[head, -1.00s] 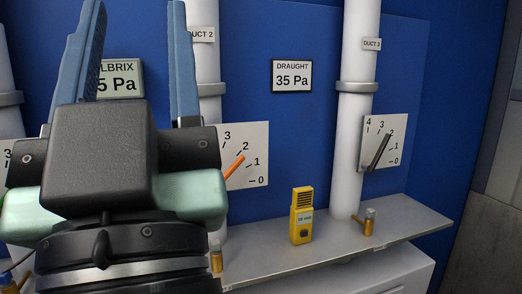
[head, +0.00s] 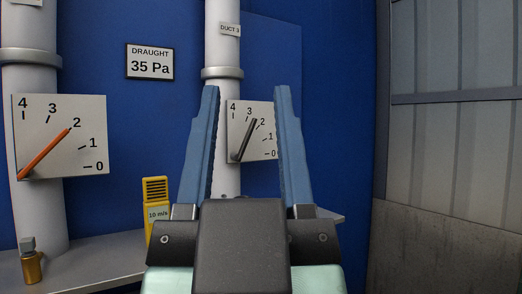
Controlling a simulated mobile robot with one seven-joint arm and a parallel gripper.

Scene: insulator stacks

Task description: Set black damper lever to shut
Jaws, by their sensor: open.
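The black damper lever (head: 246,140) is on a white dial plate (head: 265,118) marked 0 to 4, on the duct labelled DUCT 3. It slants up and right from its pivot at the plate's lower left, and its tip points between 2 and 3, close to 2. My gripper (head: 246,92) is open and empty, pointing up in the picture. Its two blue fingers appear on either side of the lever and overlap the plate's edges. They look nearer to the camera than the plate; no contact is visible.
An orange lever (head: 45,153) on another dial points near 2. A yellow meter (head: 155,205) and a brass fitting (head: 31,262) stand on the grey shelf (head: 95,262). A DRAUGHT 35 Pa sign (head: 149,62) hangs between the ducts. A grey panelled wall (head: 450,150) is at right.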

